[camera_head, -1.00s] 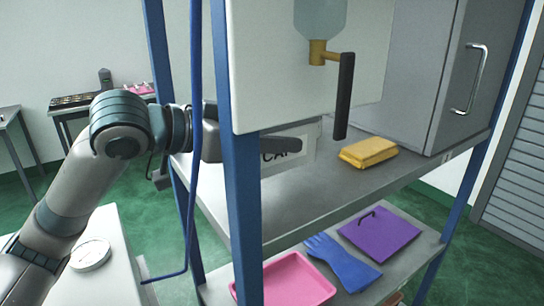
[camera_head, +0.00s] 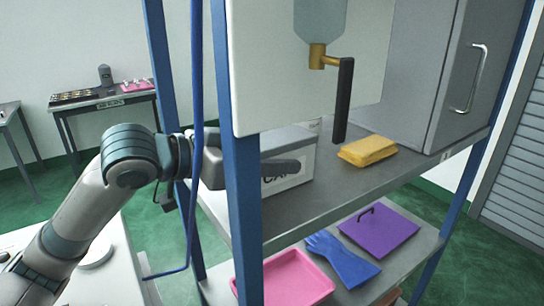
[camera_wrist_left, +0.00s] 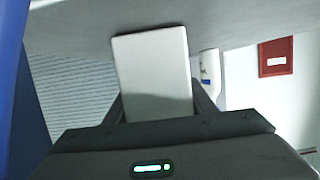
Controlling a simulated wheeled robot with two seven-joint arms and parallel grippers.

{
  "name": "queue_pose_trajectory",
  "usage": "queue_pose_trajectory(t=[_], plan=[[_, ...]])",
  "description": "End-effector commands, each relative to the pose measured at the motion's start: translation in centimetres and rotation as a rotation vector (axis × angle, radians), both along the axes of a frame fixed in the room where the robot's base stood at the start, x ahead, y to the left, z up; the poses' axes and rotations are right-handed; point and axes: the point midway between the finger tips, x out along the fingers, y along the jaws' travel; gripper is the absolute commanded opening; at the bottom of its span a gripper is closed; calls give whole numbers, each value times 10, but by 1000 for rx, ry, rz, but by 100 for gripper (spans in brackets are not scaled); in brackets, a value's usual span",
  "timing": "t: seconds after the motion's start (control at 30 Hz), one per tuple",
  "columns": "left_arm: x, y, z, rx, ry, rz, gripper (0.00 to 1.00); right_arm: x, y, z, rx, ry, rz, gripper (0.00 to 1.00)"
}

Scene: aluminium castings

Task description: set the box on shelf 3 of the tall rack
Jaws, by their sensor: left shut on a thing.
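The box (camera_head: 303,173) is pale grey with a grey top and dark lettering, partly covered by a finger. My left gripper (camera_head: 283,167) reaches past the rack's front blue post and is shut on the box. In the left wrist view the box (camera_wrist_left: 155,75) shows as a pale panel between the fingers. The tall rack (camera_head: 243,200) has blue posts and grey shelves. The box is at its upper visible shelf (camera_head: 375,190); I cannot tell whether its bottom touches. My right gripper is not in view.
A yellow block (camera_head: 368,150) lies right of the box, before a grey cabinet (camera_head: 420,75). A white panel with a brass tap and black lever (camera_head: 343,100) hangs close above. A blue hose (camera_head: 194,130) runs beside the post.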

Motion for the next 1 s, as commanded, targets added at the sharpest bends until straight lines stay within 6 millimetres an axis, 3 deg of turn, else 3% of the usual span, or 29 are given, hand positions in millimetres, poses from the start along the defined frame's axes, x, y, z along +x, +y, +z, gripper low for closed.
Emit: queue_pose_trajectory(t=[0.03,0.07,0.1,0.13,0.57,0.77,1.0], plan=[[0,0,-1,-1,-1,0,17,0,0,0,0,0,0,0],[0,0,-1,1,1,0,57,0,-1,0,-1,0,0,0],[0,0,-1,1,1,0,67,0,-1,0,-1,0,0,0],[0,0,-1,1,1,0,69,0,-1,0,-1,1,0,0],[-1,2,1,1,-1,1,69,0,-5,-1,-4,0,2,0],[-12,18,6,2,-3,1,69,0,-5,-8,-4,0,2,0],[-35,50,17,3,-4,4,69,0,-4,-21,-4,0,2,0]])
